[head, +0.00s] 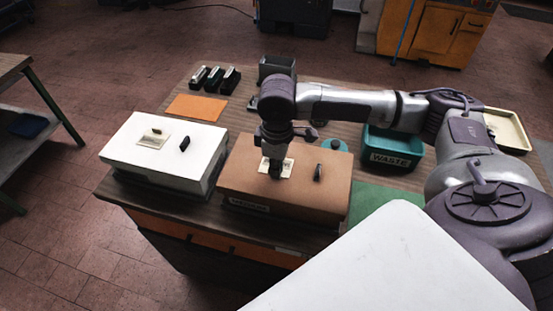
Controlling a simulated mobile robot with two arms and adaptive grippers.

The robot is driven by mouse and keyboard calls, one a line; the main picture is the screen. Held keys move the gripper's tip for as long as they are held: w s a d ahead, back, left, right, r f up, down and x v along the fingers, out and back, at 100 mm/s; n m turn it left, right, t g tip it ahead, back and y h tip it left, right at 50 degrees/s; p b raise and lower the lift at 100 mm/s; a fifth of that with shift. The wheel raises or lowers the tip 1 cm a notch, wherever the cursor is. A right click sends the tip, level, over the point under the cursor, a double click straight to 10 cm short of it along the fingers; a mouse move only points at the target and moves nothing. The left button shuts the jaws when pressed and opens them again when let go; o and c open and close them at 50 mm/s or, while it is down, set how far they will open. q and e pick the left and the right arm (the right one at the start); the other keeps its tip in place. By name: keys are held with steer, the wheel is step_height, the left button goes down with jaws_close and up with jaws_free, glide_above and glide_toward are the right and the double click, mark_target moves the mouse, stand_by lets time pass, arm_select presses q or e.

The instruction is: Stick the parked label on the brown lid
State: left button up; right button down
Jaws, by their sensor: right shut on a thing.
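The brown lid (238,172) tops a box in the middle of the table, with a dark handle (318,172) on its right part. A cream label (288,167) with dark print is at the lid's left part, under my right gripper (276,173). My right gripper points straight down and is shut on the label; its fingers hide the middle of the label and the grip itself. I cannot tell whether the label touches the lid all over. My left gripper is not in view.
A white-lidded box (125,140) stands to the left, bearing a cream label (154,142) with a small olive knob. A teal WASTE bin (395,160), an orange sheet (195,107), several dark stamp-like blocks (214,79) and a cream tray (507,130) lie behind. A green mat (385,200) is at right.

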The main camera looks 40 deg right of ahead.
steer(key=shift+s+f, duration=0.1)
steer(key=shift+f, duration=0.05)
stand_by(0.5)
steer(key=c, duration=0.7)
jaws_free()
steer(key=shift+d, duration=0.1)
steer(key=shift+p, duration=0.35)
step_height(320, 180, up, 5)
steer(key=p, duration=0.6)
steer(key=shift+r+p, duration=1.05)
steer(key=shift+r, duration=0.05)
